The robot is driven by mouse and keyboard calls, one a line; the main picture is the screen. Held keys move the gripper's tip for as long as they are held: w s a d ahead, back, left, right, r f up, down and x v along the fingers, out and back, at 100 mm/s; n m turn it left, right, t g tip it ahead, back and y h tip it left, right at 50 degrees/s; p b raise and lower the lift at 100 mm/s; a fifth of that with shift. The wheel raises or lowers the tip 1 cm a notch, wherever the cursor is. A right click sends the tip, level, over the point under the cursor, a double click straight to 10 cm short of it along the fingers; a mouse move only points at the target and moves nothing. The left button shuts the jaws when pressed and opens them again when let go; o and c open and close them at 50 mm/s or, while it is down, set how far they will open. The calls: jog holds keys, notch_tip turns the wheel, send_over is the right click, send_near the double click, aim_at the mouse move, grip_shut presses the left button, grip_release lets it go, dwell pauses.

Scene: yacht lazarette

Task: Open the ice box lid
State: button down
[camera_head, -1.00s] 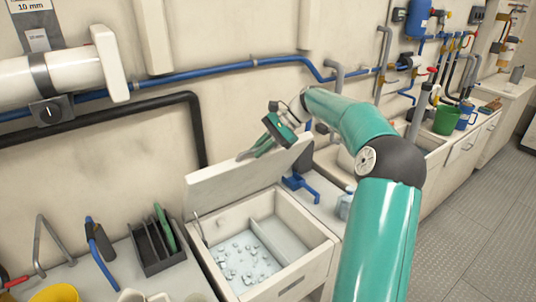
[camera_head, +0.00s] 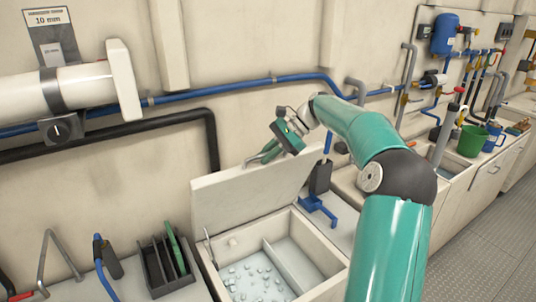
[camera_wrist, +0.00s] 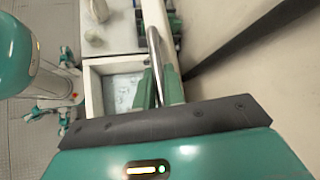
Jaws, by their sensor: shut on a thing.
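The ice box lid (camera_head: 250,187) is a pale slab raised to a steep tilt along the back of the ice box (camera_head: 333,262). Its inside shows ice cubes on the left and a divider. My gripper (camera_head: 270,152) is at the lid's upper edge, shut on it. The open ice box (camera_wrist: 92,90) lies to the left of the fingers there. The exact contact is partly hidden.
A dark rack (camera_head: 167,262) stands left of the box. A blue-handled tool (camera_head: 316,207) stands at its right. A blue pipe (camera_head: 230,88) and a black pipe (camera_head: 110,133) run along the wall behind the lid. A green bucket (camera_head: 471,140) stands far right.

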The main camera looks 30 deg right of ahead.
jog(key=shift+d, duration=0.1)
jog(key=c, duration=1.5)
grip_release()
jog(key=v, duration=1.3)
jog(key=shift+s+d+r, duration=0.2)
jog(key=shift+d+r, duration=0.05)
